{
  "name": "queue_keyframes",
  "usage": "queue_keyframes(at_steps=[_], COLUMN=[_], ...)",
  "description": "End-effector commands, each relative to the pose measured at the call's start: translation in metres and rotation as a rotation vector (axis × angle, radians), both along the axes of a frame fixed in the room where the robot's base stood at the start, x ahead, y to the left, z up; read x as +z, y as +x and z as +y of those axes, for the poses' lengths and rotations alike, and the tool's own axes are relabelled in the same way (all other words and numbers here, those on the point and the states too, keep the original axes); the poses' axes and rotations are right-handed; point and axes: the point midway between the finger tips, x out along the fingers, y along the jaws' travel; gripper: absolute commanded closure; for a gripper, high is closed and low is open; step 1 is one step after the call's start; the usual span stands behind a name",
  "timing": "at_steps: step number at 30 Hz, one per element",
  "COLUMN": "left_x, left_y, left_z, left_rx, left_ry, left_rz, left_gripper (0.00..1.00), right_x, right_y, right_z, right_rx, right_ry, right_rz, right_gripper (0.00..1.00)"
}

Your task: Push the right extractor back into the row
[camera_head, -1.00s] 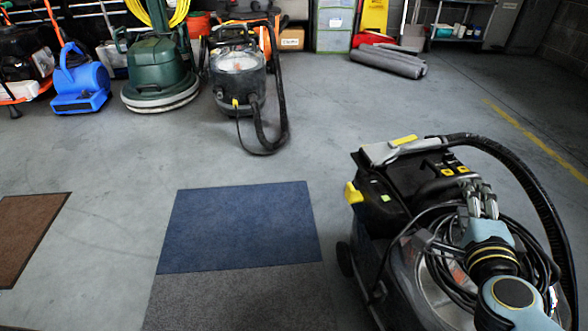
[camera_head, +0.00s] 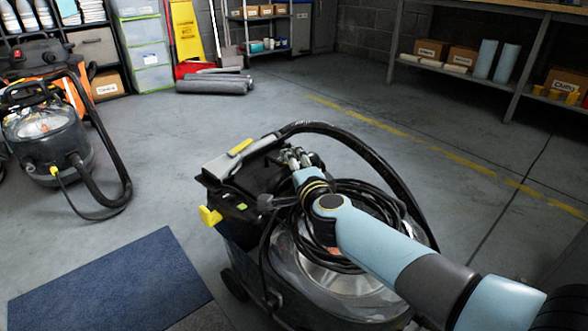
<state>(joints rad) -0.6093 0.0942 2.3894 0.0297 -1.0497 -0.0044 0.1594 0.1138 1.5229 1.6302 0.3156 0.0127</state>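The right extractor (camera_head: 350,284) is a black and grey wheeled machine with a clear round lid, coiled black cable, a thick black hose and yellow clips. It stands upright on the open floor at the lower middle. My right arm comes in from the lower right over it. My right gripper (camera_head: 296,158) is at its black top, close to the control panel; whether it touches, and whether its fingers are open or shut, is unclear. A second, similar extractor (camera_head: 45,140) with a black hose stands at the left, farther back. My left gripper is not in view.
A blue mat (camera_head: 110,285) lies at the lower left. Grey rolls (camera_head: 213,82) lie on the floor at the back, before a yellow wet-floor sign (camera_head: 187,35). A workbench (camera_head: 470,83) with boxes stands at the right. Floor between the extractor and the back is clear.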

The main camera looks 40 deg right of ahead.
Motion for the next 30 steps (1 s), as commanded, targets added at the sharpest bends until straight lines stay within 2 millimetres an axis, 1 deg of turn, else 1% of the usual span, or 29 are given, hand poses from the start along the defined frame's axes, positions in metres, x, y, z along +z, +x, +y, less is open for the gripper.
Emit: queue_keyframes(at_steps=[7, 8, 18, 19, 30], left_x=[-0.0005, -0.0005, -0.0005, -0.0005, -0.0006], left_y=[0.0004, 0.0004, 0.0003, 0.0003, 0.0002], left_z=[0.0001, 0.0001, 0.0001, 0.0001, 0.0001], left_rx=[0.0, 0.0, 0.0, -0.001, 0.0], left_ry=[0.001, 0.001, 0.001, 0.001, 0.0], left_rz=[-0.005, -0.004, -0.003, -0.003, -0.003], left_gripper=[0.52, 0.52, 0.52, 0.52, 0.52], right_x=[0.0002, 0.0002, -0.0002, -0.0002, -0.0011], right_y=[0.0011, 0.0011, 0.0008, 0.0007, 0.0009], right_z=[-0.0006, -0.0006, -0.0004, -0.0004, -0.0002], right_rx=[0.0, 0.0, 0.0, 0.0, 0.0], right_ry=[0.0, 0.0, 0.0, 0.0, 0.002], right_rz=[0.0, 0.0, 0.001, 0.001, 0.002], right_gripper=[0.52, 0.54, 0.98, 1.0, 1.0])
